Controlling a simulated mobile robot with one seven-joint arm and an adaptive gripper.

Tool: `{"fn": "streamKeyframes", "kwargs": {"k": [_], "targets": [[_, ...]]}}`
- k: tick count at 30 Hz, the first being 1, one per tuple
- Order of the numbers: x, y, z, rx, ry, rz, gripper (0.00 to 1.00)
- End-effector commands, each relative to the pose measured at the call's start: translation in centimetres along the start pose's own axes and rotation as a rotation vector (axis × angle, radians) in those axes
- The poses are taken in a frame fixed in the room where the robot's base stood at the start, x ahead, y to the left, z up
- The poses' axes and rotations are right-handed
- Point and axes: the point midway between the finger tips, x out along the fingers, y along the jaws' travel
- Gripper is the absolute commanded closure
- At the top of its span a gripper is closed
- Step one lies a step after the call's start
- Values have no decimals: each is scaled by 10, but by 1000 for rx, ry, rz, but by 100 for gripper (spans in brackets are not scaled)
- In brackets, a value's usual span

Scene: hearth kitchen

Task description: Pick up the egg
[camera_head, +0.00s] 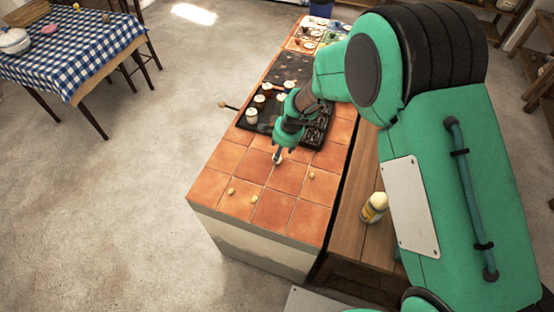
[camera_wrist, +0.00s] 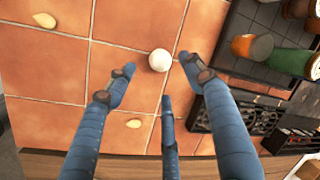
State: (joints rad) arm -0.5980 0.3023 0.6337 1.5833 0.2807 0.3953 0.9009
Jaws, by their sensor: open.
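The egg (camera_wrist: 159,60) is white and rounded and rests on the terracotta tiled counter (camera_wrist: 110,20). In the head view the egg (camera_head: 277,158) is small and partly hidden by my gripper (camera_head: 282,148). In the wrist view my gripper (camera_wrist: 160,76) has three blue fingers spread apart. The egg lies between and just beyond the two outer fingertips, with the third finger below it in the picture. No finger visibly closes on the egg.
Small tan pieces lie on the tiles, one at the front left (camera_head: 231,191) and one at the right (camera_head: 312,175). A black stove (camera_head: 262,125) with several lidded jars stands behind my gripper. A bottle (camera_head: 374,207) stands on the wooden counter (camera_head: 352,225). The front tiles are mostly clear.

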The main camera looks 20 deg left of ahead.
Motion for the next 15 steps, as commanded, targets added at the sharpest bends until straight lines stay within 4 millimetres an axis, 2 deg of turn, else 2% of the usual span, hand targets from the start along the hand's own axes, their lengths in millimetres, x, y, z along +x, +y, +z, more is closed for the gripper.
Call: {"fn": "streamKeyframes", "kwargs": {"k": [3, 6, 15], "targets": [[14, 0, 0, 0, 0, 0, 47], [20, 0, 0, 1, 0, -1, 47], [22, 0, 0, 1, 0, -1, 47]]}}
